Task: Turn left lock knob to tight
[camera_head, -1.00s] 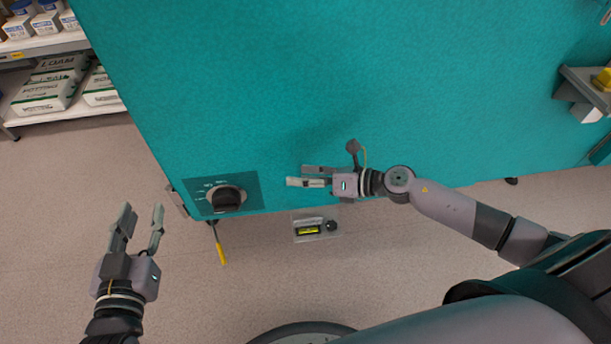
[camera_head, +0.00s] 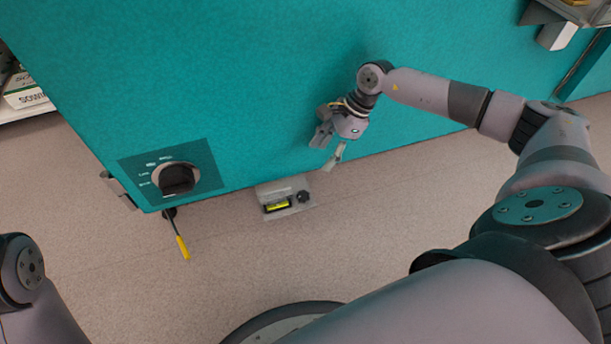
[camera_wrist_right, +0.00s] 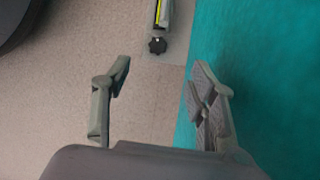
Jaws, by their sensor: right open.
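A small grey unit (camera_head: 285,197) with a yellow-lit display and a small black knob (camera_head: 303,197) sits at the cabinet's lower edge. A larger black dial (camera_head: 177,178) is on a dark teal panel to its left, with markings too small to read fully. I cannot tell which of the two is the left lock knob. My right gripper (camera_head: 326,152) is open and empty, pointing down above and right of the small knob. The small knob also shows in the right wrist view (camera_wrist_right: 157,45), beyond the open fingers (camera_wrist_right: 158,78) and apart from them. My left gripper is out of view.
The teal cabinet (camera_head: 240,80) fills the back. A yellow-tipped tool or lever (camera_head: 182,246) hangs below the dial panel. A grey bracket (camera_head: 118,188) is at the cabinet's left edge. A shelf with boxes (camera_head: 25,95) stands far left. The floor in front is clear.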

